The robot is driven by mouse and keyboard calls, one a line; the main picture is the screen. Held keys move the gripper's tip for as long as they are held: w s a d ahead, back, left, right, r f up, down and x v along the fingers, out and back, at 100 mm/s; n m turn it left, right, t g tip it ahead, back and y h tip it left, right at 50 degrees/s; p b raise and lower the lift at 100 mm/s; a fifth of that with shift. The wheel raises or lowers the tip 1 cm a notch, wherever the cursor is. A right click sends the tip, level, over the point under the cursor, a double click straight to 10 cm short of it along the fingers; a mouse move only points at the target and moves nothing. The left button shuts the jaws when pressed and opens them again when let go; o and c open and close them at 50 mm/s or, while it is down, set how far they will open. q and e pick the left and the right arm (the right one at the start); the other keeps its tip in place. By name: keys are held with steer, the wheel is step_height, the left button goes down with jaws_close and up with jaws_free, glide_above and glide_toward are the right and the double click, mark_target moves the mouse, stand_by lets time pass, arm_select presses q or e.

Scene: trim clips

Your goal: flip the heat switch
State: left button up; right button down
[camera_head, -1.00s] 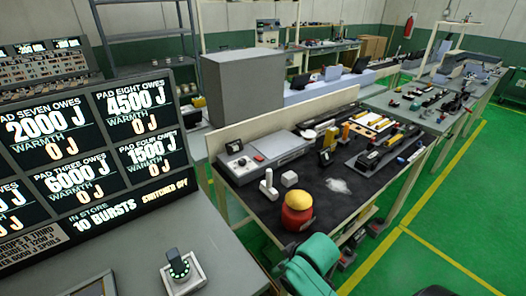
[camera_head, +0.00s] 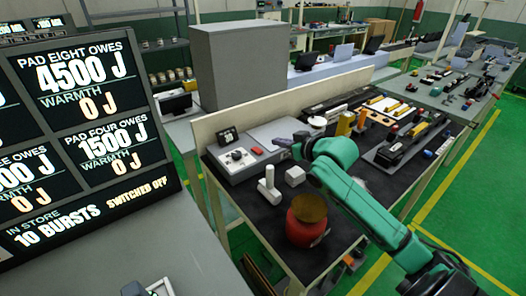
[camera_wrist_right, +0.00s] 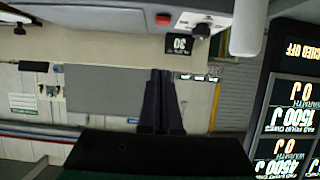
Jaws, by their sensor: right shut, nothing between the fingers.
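A grey control box (camera_head: 285,141) with a dial (camera_head: 237,156) and a small red button or switch (camera_head: 256,151) stands on the dark-topped bench. I cannot tell for sure which part is the heat switch. My right gripper (camera_head: 279,142) is shut and empty, just right of the red part in the head view. In the right wrist view its fingers (camera_wrist_right: 160,73) sit apart from the box, with the red part (camera_wrist_right: 163,19) and the dial (camera_wrist_right: 200,30) at the top. The screen (camera_head: 90,110) reads "switched off".
A white T-shaped piece (camera_head: 268,185), a white block (camera_head: 295,176) and a red pot with a yellowish top (camera_head: 307,233) stand before the box. A small black display (camera_head: 228,137) is behind the dial. Several tools lie farther right.

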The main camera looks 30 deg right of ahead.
steer(key=p, duration=0.2)
glide_above(259, 151)
steer(key=s, duration=0.1)
steer(key=f, duration=0.3)
steer(key=shift+s+d+f, duration=0.1)
steer(key=shift+s+f, duration=0.05)
steer(key=shift+s, duration=0.05)
steer(key=f, duration=0.1)
steer(key=f+p, duration=0.1)
steer(key=f, duration=0.2)
steer(key=shift+s+d, duration=0.1)
steer(key=shift+s, duration=0.15)
arm_select(q)
steer(key=r, duration=0.1)
steer(key=s+r, duration=0.1)
steer(key=r, duration=0.1)
steer(key=shift+s+a+r, duration=0.15)
steer(key=shift+s+a, duration=0.1)
steer(key=shift+s, duration=0.1)
arm_select(e)
steer(key=shift+s+f, duration=0.1)
steer(key=shift+f, duration=0.1)
